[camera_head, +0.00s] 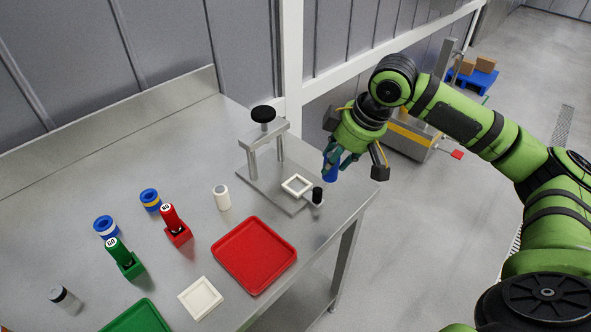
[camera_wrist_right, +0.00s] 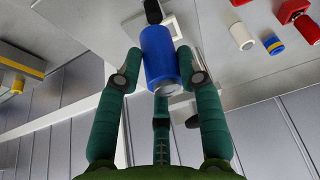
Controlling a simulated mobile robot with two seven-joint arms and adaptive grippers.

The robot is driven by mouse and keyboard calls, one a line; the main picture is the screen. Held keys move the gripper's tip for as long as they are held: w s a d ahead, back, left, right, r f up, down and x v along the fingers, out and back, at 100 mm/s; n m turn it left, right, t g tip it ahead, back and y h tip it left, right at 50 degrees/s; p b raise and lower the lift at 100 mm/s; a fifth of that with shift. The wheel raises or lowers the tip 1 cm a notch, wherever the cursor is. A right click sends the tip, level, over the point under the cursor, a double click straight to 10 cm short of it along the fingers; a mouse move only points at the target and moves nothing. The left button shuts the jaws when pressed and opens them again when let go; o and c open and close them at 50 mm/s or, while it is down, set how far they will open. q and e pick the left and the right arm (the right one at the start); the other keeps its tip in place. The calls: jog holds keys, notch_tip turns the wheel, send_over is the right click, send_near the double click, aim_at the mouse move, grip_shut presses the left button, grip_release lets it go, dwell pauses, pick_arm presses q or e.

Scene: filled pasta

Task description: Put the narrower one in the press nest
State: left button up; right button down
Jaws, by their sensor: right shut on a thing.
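My right gripper (camera_head: 338,160) is shut on a blue cylinder (camera_head: 331,174). It holds it in the air by the table's right edge, right of the press nest. In the right wrist view the blue cylinder (camera_wrist_right: 159,57) sits between the green fingers. The press nest (camera_head: 297,185) is a white square frame on the press's metal base, and it looks empty. Two short blue cylinders, one with a yellow band (camera_head: 150,200) and one with a white band (camera_head: 106,227), stand at the left. I cannot compare their widths with the held one. My left gripper is out of view.
The press frame and black knob (camera_head: 263,114) rise behind the nest. A black-tipped handle (camera_head: 317,195) sticks out at its front right. A red tray (camera_head: 243,283), a white cylinder (camera_head: 222,198), green (camera_head: 128,264) and red (camera_head: 178,232) gauges and a white square dish (camera_head: 187,299) stand left.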

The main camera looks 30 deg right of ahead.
jog(key=w+a+f, duration=0.1)
jog(key=w+f, duration=0.1)
jog(key=w, duration=0.1)
jog(key=w+a+f+p, duration=0.1)
jog(key=w+f, duration=0.1)
jog(key=w, duration=0.1)
jog(key=w+a+f+p, duration=0.1)
jog(key=w+f, duration=0.1)
jog(key=w, duration=0.1)
jog(key=shift+w+a, duration=0.1)
jog(key=shift+a, duration=0.05)
notch_tip(320, 180, down, 3)
jog(key=shift+f+p, duration=0.15)
jog(key=shift+p, duration=0.7)
jog(key=shift+f, duration=0.3)
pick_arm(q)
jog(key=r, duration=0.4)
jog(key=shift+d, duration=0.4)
pick_arm(e)
jog(key=c, duration=0.8)
grip_release()
jog(key=shift+r, duration=0.4)
pick_arm(q)
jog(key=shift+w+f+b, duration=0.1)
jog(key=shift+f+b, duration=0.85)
jog(key=shift+b, duration=0.1)
pick_arm(e)
jog(key=v, duration=1.1)
jog(key=shift+s, duration=0.2)
